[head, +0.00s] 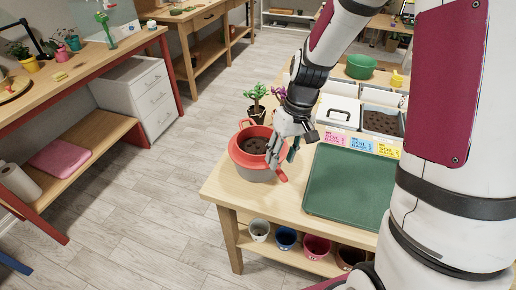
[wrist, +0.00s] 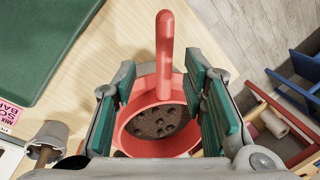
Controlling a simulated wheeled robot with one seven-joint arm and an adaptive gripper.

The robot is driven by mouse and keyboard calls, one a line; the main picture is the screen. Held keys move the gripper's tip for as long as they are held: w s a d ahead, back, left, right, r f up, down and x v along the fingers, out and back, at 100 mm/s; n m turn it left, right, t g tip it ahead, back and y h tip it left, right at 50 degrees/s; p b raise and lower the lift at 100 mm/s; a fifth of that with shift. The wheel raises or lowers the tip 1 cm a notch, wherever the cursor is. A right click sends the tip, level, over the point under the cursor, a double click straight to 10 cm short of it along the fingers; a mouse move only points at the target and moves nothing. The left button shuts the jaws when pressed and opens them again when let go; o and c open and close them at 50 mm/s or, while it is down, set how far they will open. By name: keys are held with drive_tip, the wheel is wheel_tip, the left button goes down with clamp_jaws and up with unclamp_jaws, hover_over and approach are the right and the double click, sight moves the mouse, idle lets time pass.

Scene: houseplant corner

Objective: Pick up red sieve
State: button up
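The red sieve (head: 236,151) sits at the left front corner of the wooden table, with a grey body below its red rim. In the wrist view the sieve (wrist: 125,135) has a round red rim, a dark brown spotted inside and a straight red handle (wrist: 165,45). My gripper (head: 283,158) is over the sieve's right side. In the wrist view my gripper (wrist: 166,98) is open, with one green-padded finger on each side of the handle's base. The fingers hide parts of the rim. I cannot tell whether they touch it.
A green mat or tray (head: 345,188) lies to the right on the table. Small potted plants (head: 257,108) stand just behind the sieve. Trays with brown soil (head: 382,122) and coloured cards (head: 361,144) are farther right. Several cups (head: 286,238) stand on the lower shelf. The floor at left is clear.

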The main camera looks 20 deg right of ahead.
drive_tip(key=shift+w+a+f, duration=0.1)
drive_tip(key=shift+a+f, duration=0.15)
drive_tip(key=shift+f, duration=0.5)
drive_tip(key=shift+s+a+f, duration=0.1)
drive_tip(key=shift+a+f, duration=0.1)
drive_tip(key=shift+f, duration=0.55)
drive_tip(key=shift+w+a+f, duration=0.1)
drive_tip(key=shift+a+f, duration=0.15)
drive_tip(key=shift+f, duration=0.5)
clamp_jaws()
